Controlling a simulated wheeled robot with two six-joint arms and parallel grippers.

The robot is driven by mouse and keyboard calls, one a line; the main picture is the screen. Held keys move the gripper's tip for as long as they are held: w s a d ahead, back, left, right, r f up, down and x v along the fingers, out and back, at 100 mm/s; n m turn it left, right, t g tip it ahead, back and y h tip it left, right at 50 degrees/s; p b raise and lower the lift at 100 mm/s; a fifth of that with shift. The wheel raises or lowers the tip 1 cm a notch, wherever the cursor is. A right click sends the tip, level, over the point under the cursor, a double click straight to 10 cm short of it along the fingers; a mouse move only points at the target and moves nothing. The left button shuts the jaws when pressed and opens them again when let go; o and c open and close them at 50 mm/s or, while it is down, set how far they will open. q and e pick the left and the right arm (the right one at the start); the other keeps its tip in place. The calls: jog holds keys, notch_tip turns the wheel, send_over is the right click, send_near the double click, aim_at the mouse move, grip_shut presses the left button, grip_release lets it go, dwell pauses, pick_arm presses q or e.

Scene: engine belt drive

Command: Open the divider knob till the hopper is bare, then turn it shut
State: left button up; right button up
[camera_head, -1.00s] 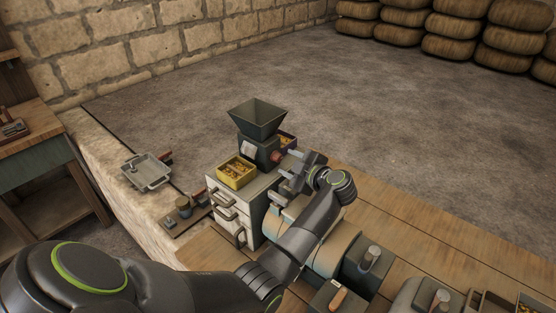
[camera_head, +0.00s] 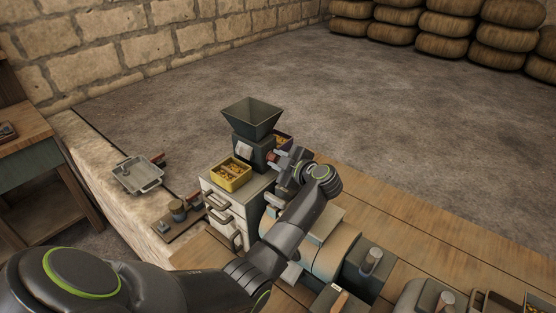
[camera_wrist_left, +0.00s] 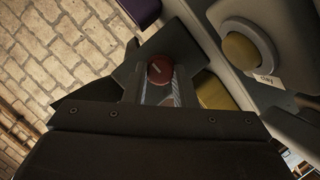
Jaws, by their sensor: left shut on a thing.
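The dark hopper (camera_head: 252,117) stands on its divider body on top of a pale cabinet. No pieces show in the part of the hopper that I can see; its bottom is hard to make out. The red divider knob (camera_head: 272,157) is on the body's right side, partly hidden by my left gripper (camera_head: 279,160). My left gripper is shut on the knob, which shows between the fingers in the left wrist view (camera_wrist_left: 159,70). A yellow bin (camera_head: 231,184) in front holds gold-brown pieces. My right gripper is out of view.
A grey tray (camera_head: 138,178) lies on the stone ledge at left, near a small board with a round pot (camera_head: 178,208). A rounded machine housing (camera_head: 333,245) sits under my left arm. The wooden bench (camera_head: 420,240) stretches right, with parts at the front.

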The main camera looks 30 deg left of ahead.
pick_arm(q)
jog(key=shift+s+f+n+t+b, duration=0.1)
jog(key=shift+f+n+t+b, duration=0.2)
jog(key=shift+n+t+b, duration=0.65)
jog(key=shift+r+n, duration=0.1)
jog(key=shift+n, duration=0.55)
jog(key=o, duration=1)
